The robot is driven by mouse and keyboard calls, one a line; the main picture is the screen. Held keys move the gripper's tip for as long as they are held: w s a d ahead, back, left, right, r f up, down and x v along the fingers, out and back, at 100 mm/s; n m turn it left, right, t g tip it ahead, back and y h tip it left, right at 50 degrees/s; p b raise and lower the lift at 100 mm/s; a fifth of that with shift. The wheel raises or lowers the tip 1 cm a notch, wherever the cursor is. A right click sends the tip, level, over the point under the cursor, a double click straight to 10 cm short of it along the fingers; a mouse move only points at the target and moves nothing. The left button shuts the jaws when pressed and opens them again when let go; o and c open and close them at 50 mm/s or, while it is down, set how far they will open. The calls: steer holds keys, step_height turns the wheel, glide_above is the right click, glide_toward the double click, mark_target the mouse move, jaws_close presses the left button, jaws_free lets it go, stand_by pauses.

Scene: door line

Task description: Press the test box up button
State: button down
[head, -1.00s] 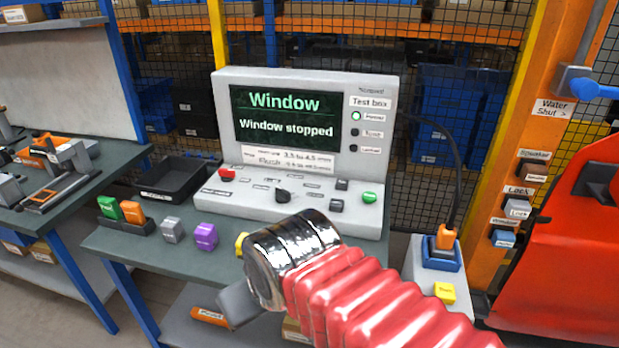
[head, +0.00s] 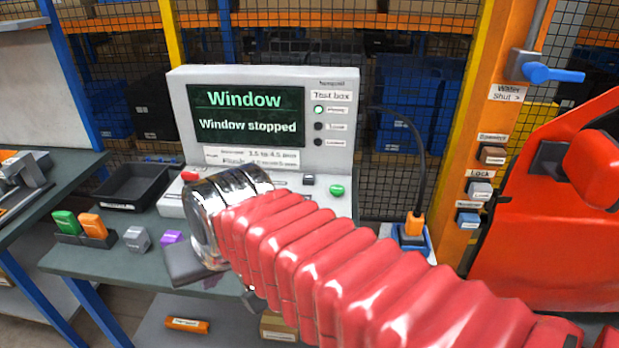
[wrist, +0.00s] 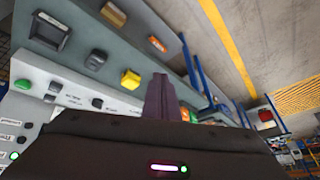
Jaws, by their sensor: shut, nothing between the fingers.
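The test box (head: 358,120) stands on the bench in the head view, its screen reading "Window" and "Window stopped". Its sloped panel carries a red button (head: 189,174), a green button (head: 337,189) and a small dark button (head: 308,179). My arm covers the panel's middle and lower part. I cannot read which button is the up button. My gripper (wrist: 160,98) is shut and empty in the wrist view, fingertips together. In the head view it is mostly hidden behind my wrist, low in front of the box. I see no contact with any button.
A black tray (head: 122,190), green (head: 65,222) and orange (head: 92,225) blocks, a grey block (head: 137,239) and a purple block (head: 171,237) lie left on the bench. An orange post (head: 475,130) and red door (head: 540,230) stand right.

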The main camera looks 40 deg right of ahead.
steer(key=w+d+r+m, duration=0.4)
steer(key=w+d+m, duration=0.35)
steer(key=w, duration=0.45)
steer(key=m+t+h, duration=0.2)
steer(key=m+t, duration=0.1)
steer(key=m, duration=1.6)
glide_above(311, 178)
step_height(311, 178, down, 9)
steer(key=shift+f, duration=4.45)
